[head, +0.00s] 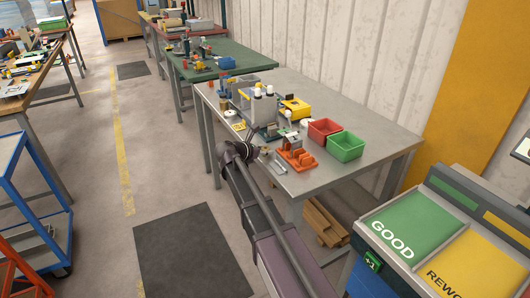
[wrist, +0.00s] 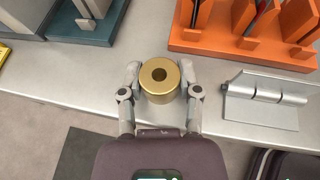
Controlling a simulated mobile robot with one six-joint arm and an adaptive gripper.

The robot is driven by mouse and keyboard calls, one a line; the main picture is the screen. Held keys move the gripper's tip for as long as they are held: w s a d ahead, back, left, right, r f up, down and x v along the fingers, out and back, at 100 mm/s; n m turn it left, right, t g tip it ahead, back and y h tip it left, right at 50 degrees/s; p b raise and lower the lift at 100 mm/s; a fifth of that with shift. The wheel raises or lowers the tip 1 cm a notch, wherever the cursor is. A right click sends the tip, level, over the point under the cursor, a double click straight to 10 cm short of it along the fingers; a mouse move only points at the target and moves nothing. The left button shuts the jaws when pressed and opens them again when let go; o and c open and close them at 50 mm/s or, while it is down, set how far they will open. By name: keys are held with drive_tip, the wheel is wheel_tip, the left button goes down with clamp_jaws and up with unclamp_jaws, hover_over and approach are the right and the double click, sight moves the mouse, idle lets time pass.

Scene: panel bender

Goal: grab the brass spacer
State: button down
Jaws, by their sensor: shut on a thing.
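The brass spacer (wrist: 160,95) is a short gold cylinder with a hole through its middle. In the wrist view it stands between the two fingers of my gripper (wrist: 160,85), near the front edge of the grey table (wrist: 225,128). The fingers touch it on its left and right sides and are shut on it. I cannot tell whether it rests on the table or is held just above it. In the head view my gripper is over the table's near edge, and my arm hides the spacer.
An orange rack (wrist: 215,45) stands just behind and right of the spacer. A metal hinge (wrist: 265,95) lies to the right. A machine with a dark teal base (wrist: 82,28) is at the left. Red (head: 325,131) and green (head: 346,146) bins stand farther right on the table.

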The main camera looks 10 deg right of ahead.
sight(265, 148)
drive_tip(key=shift+r, duration=0.15)
wheel_tip(265, 148, up, 4)
drive_tip(key=p, duration=0.4)
drive_tip(key=s+a+p, duration=0.1)
drive_tip(key=s+a, duration=0.9)
drive_tip(key=s, duration=0.2)
drive_tip(key=shift+s+a+r, duration=0.15)
drive_tip(key=shift+r, duration=0.15)
